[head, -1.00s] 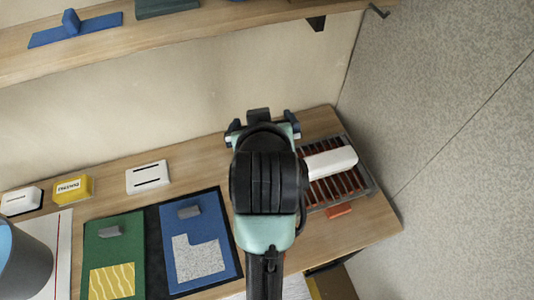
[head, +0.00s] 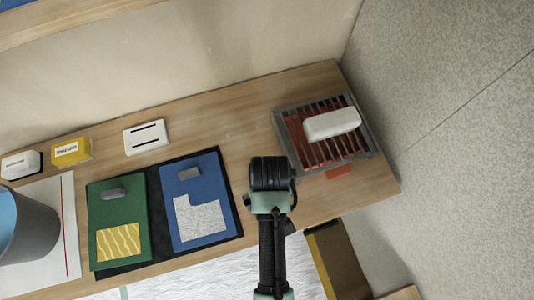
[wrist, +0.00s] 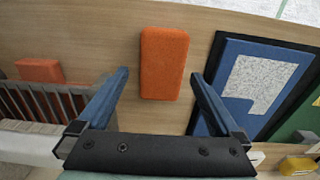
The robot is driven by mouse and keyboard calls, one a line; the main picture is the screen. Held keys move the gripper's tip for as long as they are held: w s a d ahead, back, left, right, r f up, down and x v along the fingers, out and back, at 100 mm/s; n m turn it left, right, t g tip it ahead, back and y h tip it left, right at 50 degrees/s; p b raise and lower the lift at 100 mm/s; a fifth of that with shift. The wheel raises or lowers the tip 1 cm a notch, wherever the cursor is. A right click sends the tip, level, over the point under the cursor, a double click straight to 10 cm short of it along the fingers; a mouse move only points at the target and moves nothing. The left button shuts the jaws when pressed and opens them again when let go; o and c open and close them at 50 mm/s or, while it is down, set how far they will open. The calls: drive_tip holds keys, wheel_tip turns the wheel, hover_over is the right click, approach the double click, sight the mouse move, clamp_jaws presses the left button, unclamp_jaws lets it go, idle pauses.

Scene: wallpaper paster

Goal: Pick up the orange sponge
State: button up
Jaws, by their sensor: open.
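In the wrist view an orange sponge (wrist: 164,62), a rounded block, lies flat on the wooden table. My gripper (wrist: 160,76) is open, with one blue finger on each side of the sponge in the picture. The fingers look apart from it, and nothing is held. How high they are above the table is hard to tell. In the head view my arm's black end hides the fingers and this sponge. A second orange-red block (wrist: 40,70) lies to the left beside the rack; it also shows in the head view (head: 338,171).
A slatted metal rack (head: 366,128) with a white block (head: 332,124) on it stands at the right. A dark board with green (head: 118,205) and blue panels (head: 189,172) lies left of my arm. A grey bucket (head: 35,245) stands far left. Small white and yellow boxes line the back.

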drive_tip(key=f, duration=0.5)
drive_tip(key=shift+w+a, duration=0.15)
drive_tip(key=shift+a, duration=0.1)
drive_tip(key=c, duration=1.2)
drive_tip(key=shift+o, duration=0.2)
wheel_tip(320, 180, up, 10)
drive_tip(key=shift+r+p, duration=0.1)
drive_tip(key=shift+p, duration=0.25)
drive_tip(key=o, duration=0.8)
drive_tip(key=c, duration=0.9)
